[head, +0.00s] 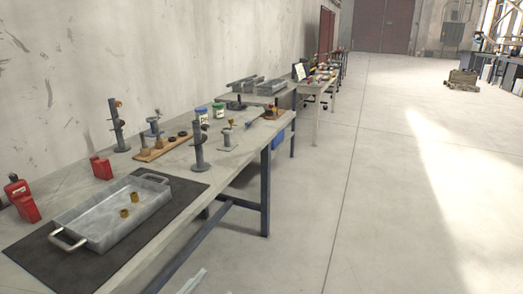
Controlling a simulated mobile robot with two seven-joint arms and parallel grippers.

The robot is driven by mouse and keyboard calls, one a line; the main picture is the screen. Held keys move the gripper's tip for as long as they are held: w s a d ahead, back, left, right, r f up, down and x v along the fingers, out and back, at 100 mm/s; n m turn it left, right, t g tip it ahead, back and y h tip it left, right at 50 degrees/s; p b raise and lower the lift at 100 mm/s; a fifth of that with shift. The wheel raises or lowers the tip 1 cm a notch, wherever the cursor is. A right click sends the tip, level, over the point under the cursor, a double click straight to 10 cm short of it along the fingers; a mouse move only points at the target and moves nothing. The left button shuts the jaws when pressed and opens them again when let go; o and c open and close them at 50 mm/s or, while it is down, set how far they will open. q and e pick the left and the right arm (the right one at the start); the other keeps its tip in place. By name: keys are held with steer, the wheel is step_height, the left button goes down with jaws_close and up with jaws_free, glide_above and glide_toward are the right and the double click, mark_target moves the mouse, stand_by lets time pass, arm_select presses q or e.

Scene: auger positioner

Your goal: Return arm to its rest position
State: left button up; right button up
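Neither of my grippers shows in the head view, and I cannot see what they hold, if anything. No arm of mine can be clearly made out. A pale piece (192,281) shows at the bottom edge, too cut off to identify. On the near workbench (180,222), a metal tray (110,207) with two handles lies on a dark mat (40,262). Two small brass-coloured parts (130,206) are in the tray.
Upright dark stands (199,142) and (118,128), red bottles (22,199), a wooden board (160,150) with small parts, and lidded tubs (203,118) stand on the bench. More tables run along the wall behind.

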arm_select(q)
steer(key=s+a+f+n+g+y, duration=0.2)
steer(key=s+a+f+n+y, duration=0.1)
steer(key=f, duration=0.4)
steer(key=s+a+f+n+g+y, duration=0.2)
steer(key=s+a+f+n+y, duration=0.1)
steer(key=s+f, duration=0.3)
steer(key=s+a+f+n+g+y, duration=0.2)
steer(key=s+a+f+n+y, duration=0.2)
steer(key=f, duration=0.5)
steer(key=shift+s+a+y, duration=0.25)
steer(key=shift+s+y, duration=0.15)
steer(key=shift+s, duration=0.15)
